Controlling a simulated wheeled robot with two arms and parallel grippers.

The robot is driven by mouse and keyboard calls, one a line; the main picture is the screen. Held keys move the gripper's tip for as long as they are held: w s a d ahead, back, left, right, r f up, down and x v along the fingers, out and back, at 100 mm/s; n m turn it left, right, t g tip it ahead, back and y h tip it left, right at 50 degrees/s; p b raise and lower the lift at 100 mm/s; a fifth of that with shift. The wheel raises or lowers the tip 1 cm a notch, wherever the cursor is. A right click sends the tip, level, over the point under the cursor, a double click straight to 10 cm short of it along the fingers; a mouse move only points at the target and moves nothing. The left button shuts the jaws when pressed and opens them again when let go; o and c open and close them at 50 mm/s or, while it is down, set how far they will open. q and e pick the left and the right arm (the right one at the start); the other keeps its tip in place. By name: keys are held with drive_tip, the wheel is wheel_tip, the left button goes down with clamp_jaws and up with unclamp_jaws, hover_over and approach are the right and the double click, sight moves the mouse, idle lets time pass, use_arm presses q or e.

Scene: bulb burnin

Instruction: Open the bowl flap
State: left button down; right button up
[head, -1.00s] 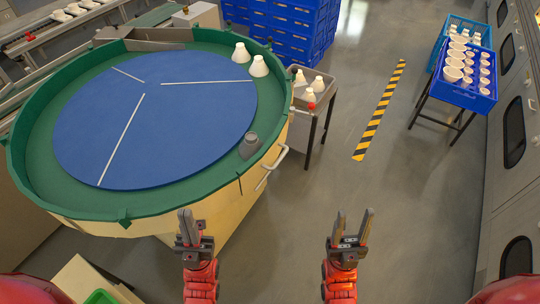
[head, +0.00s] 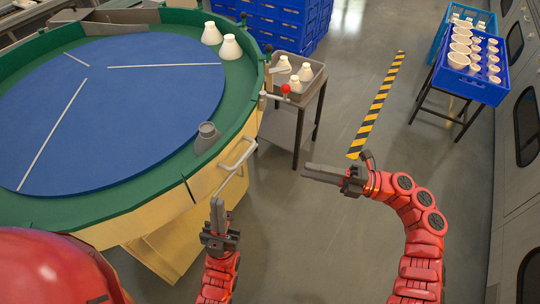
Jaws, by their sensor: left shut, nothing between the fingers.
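The big round bowl has a green rim (head: 130,212), a cream outer wall and a blue disc (head: 150,120) inside. A pale bar handle (head: 238,160) stands out from the wall section at its right side. That section, the flap (head: 213,177), appears flush with the wall, with a dark seam at its left. A red knob (head: 286,90) on a short lever is at the far end of this section. My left gripper (head: 217,212) is shut and empty, below and left of the handle. My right gripper (head: 322,173) points left, right of the handle and apart from it; its finger gap is unclear.
White cones (head: 230,47) and a grey cone (head: 207,137) stand on the bowl's green ledge. A small cart (head: 308,105) holding cones stands beside the bowl. A blue crate (head: 470,92) of white cups is at the right.

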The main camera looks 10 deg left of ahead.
sight(244, 155)
drive_tip(key=a+r, duration=0.1)
drive_tip(key=a, duration=0.4)
drive_tip(key=a+r, duration=0.1)
drive_tip(key=a, duration=0.5)
drive_tip(key=a+r, duration=0.1)
drive_tip(key=a, duration=0.5)
drive_tip(key=shift+s+p, duration=0.3)
drive_tip(key=shift+s, duration=0.1)
drive_tip(key=shift+c, duration=0.3)
clamp_jaws()
drive_tip(key=shift+f, duration=0.1)
